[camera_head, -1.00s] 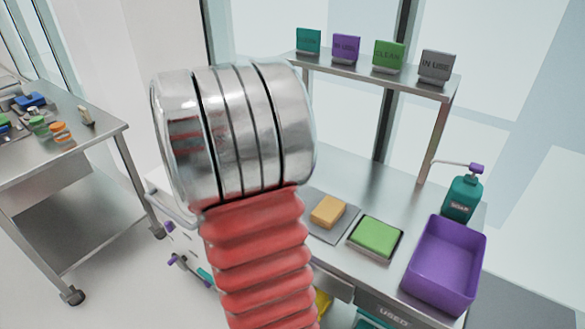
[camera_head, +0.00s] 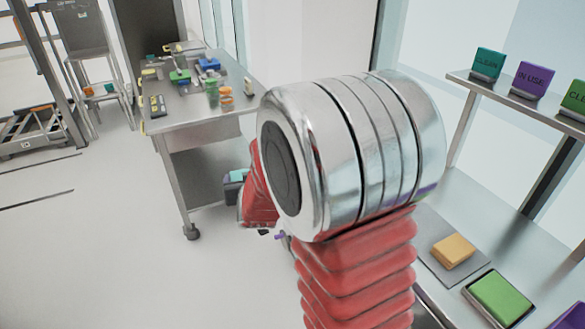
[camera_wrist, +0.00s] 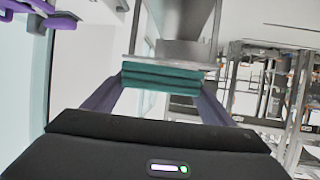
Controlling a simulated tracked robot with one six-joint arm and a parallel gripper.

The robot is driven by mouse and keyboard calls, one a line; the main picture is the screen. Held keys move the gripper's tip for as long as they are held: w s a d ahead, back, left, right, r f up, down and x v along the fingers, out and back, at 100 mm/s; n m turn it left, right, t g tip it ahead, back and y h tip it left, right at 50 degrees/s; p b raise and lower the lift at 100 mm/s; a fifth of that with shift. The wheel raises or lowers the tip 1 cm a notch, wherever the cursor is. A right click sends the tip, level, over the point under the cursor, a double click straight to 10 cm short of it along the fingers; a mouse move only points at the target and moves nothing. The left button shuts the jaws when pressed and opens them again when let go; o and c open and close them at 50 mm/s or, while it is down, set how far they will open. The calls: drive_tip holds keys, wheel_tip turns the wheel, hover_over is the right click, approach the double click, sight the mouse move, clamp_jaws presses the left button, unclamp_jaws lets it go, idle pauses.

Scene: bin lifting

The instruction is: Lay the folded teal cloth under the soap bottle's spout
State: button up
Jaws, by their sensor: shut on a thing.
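The folded teal cloth (camera_wrist: 160,76) shows in the wrist view as a layered stack between the purple fingers of my gripper (camera_wrist: 158,92). The gripper is shut on it. In the head view, a small teal patch (camera_head: 238,175) shows beside a dark shape at the end of my red arm, left of the large silver joint. My arm hides part of that area. The soap bottle and its spout are outside the current views.
A steel bench at right holds a yellow sponge (camera_head: 453,250), a green pad (camera_head: 499,298) and a purple bin edge (camera_head: 570,318). A shelf (camera_head: 520,100) with signs stands above it. A cluttered steel table (camera_head: 200,112) stands at left. The floor (camera_head: 90,250) at left is clear.

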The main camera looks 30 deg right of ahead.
drive_tip(key=w+a+f+n+t+y, duration=0.1)
drive_tip(key=a+n+y, duration=0.3)
drive_tip(key=a, duration=1)
drive_tip(key=shift+a+f+y, duration=0.3)
drive_tip(key=shift+f, duration=0.2)
drive_tip(key=shift+s, duration=0.1)
